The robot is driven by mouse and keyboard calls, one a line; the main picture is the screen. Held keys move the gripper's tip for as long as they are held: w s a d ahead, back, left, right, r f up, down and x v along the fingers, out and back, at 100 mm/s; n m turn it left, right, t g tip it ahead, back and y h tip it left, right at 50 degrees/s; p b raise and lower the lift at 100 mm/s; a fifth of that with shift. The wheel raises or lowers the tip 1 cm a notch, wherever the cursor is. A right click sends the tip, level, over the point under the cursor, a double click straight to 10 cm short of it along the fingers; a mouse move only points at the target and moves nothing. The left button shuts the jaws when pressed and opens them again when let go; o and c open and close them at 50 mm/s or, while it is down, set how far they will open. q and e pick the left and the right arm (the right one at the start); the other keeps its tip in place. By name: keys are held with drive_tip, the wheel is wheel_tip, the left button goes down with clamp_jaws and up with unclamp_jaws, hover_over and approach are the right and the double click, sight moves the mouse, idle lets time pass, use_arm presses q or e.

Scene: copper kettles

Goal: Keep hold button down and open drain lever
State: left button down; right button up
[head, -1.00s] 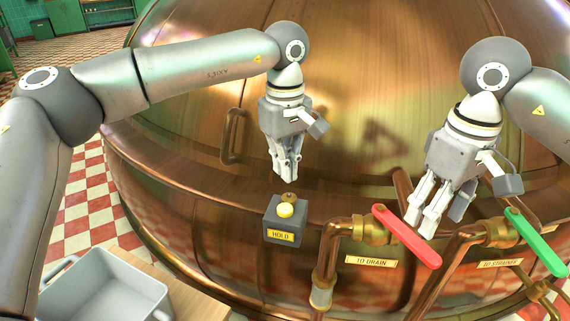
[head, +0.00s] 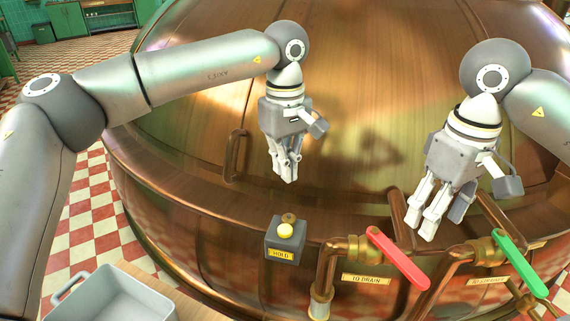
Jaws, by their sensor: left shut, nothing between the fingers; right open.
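The hold button (head: 285,230) is a yellow knob on top of a grey box labelled HOLD (head: 283,254). My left gripper (head: 288,180) is shut and empty, pointing down above the button and apart from it. The red drain lever (head: 400,259) slants down to the right from a brass valve (head: 352,248), above a plate reading TO DRAIN (head: 366,281). My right gripper (head: 424,228) is open and empty. In the picture its fingertips lie just above the red lever; contact does not show.
A green lever (head: 521,264) sits on another brass valve to the right, with a partly hidden label below. The large copper kettle (head: 380,80) fills the background. A grey tub (head: 112,298) stands at the lower left. A kettle handle (head: 232,157) is left of my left gripper.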

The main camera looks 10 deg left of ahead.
wheel_tip(320, 180, up, 10)
drive_tip(key=p, duration=0.8)
drive_tip(key=shift+f, duration=0.1)
idle(0.3)
